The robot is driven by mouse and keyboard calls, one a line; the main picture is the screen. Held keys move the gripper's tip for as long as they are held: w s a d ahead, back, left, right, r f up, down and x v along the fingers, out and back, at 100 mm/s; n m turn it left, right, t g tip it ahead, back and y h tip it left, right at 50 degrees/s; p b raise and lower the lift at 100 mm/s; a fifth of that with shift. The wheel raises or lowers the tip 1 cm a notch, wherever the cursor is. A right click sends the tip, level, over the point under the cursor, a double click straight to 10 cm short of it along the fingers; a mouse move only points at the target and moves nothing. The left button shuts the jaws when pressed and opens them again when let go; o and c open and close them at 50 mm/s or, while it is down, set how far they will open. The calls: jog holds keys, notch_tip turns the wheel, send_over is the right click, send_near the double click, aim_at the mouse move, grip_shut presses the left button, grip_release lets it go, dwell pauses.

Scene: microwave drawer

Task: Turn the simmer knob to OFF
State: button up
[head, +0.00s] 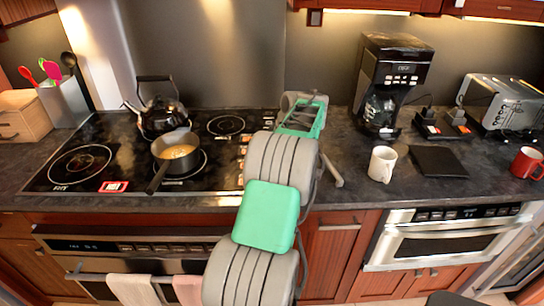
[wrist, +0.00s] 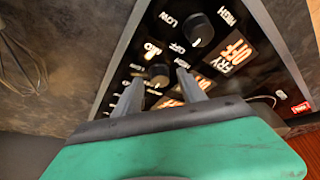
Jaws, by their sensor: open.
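The stove's control strip fills the middle of the wrist view, with black knobs and printed labels. One knob (wrist: 200,30) sits beside a lit sign reading FRY OFF (wrist: 233,54). A second knob (wrist: 158,75) lies lower, between and just beyond the fingertips of my gripper (wrist: 159,77). A lit sign near this second knob is partly hidden by a finger, so I cannot read which one is the simmer knob. My gripper is open and empty; contact with the knob cannot be told. In the head view my arm covers most of the strip, and the fingertips are hidden.
A pot (head: 176,158) with yellowish contents and a kettle (head: 163,112) stand on the black cooktop (head: 110,130) left of my arm. A white mug (head: 382,164) and coffee maker (head: 391,75) stand to the right. A whisk (wrist: 25,58) lies at left in the wrist view.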

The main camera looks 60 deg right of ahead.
jog(key=d+v, duration=0.1)
jog(key=v, duration=0.6)
jog(key=shift+a+r, duration=0.45)
jog(key=shift+a, duration=0.1)
jog(key=shift+s, duration=0.15)
